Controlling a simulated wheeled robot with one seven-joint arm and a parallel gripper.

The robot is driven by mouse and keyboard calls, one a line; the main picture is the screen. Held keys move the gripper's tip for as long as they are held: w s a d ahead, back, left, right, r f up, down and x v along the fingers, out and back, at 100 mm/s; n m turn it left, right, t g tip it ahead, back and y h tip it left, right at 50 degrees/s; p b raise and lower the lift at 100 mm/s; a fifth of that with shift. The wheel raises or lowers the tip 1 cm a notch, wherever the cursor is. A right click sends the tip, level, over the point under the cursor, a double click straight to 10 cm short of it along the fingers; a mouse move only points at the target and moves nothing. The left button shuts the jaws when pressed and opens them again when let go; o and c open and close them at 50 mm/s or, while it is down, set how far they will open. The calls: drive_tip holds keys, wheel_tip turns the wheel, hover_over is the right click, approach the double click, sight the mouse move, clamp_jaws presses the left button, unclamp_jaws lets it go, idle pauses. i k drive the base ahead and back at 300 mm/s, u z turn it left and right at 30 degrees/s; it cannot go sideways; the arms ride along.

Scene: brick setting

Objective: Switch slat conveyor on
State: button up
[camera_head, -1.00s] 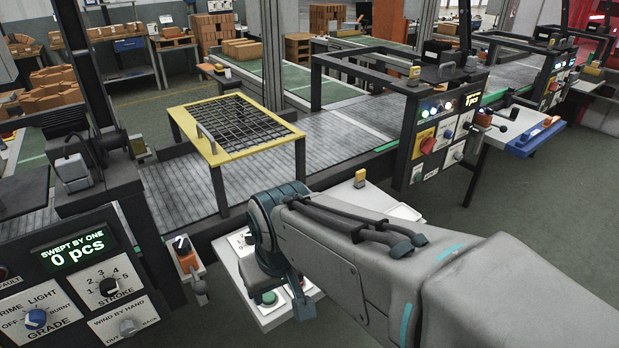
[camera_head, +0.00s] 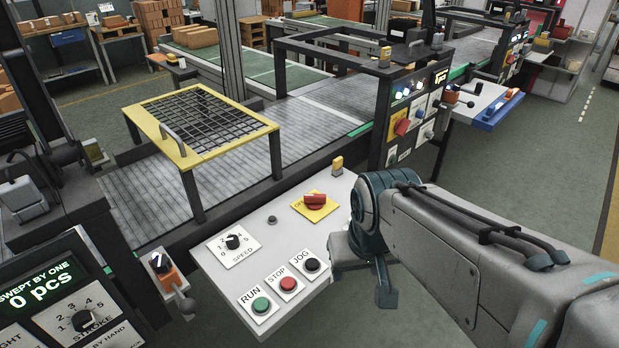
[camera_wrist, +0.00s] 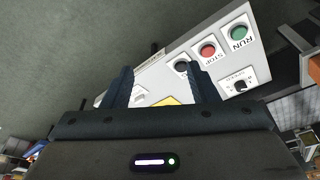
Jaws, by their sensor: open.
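The slat conveyor (camera_head: 158,196) runs behind a white control panel (camera_head: 215,265). The panel carries a green RUN button (camera_head: 261,305), a red STOP button (camera_head: 289,284), a black JOG button (camera_head: 312,265), a SPEED knob (camera_head: 233,241) and a red rotary switch (camera_head: 315,199) on a yellow plate. My gripper (camera_wrist: 158,88) is open and empty in the wrist view, with its fingers over the panel's image. There RUN (camera_wrist: 239,33), STOP (camera_wrist: 207,50) and JOG (camera_wrist: 181,67) lie to the upper right. The yellow plate (camera_wrist: 168,101) shows partly between the fingers.
A yellow-framed mesh guard (camera_head: 200,120) stands over the conveyor. A machine panel reading "0 pcs" (camera_head: 40,285) is at the lower left. Another upright control box (camera_head: 415,110) stands at the back right. Open floor (camera_head: 560,210) lies to the right.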

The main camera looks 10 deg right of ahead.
sight(315, 202)
drive_tip(key=k, duration=1.35)
drive_tip(key=z, duration=0.7)
drive_tip(key=i, duration=1.65)
drive_tip(key=u, duration=1.15)
drive_tip(key=i, duration=0.25)
drive_tip(key=u, duration=0.1)
